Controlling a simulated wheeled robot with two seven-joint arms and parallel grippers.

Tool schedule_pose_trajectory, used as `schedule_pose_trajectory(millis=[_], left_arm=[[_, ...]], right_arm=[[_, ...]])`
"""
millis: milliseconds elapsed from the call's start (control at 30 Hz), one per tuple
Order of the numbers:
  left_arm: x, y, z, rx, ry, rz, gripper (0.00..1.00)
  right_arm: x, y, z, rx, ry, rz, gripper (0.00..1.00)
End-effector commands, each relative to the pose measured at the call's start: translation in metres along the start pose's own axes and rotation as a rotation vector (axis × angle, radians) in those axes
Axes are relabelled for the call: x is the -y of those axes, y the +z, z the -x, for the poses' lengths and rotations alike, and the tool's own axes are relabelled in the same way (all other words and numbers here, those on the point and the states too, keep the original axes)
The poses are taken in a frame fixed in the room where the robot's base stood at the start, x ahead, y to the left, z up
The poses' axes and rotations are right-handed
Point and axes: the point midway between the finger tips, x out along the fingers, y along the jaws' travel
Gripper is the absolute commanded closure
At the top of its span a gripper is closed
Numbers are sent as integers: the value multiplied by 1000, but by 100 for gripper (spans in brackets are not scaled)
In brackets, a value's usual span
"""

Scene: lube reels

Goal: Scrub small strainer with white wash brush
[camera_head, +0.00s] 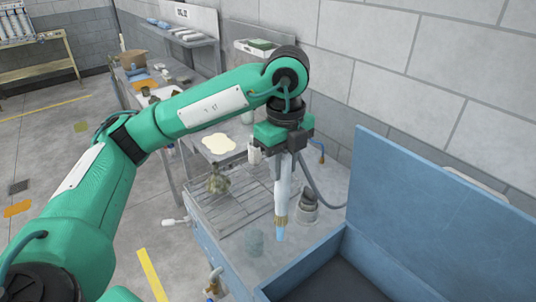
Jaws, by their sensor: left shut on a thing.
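My left gripper (284,152) points down over the grey wash bench and is shut on the white wash brush (283,187). The brush hangs upright, with a pale handle, a tan band and a light blue tip at its lower end. My right gripper is not in view.
A round grey metal part (307,207) stands right of the brush. An olive-coloured part (217,181) sits on the wire rack (233,200) to the left. A white cup (254,155) is behind. A blue open-lidded tank (430,205) borders the bench at right.

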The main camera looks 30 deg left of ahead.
Motion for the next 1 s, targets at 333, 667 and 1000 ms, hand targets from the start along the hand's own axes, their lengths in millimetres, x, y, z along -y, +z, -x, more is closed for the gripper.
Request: schedule_pose_trajectory(millis=[333, 667, 1000], left_arm=[[8, -29, 0, 0, -2, -5, 100], [22, -76, -2, 0, -1, -3, 100], [30, -101, -2, 0, -2, 0, 100]], right_arm=[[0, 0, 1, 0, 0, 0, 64], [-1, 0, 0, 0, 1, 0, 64], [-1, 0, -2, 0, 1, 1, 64]])
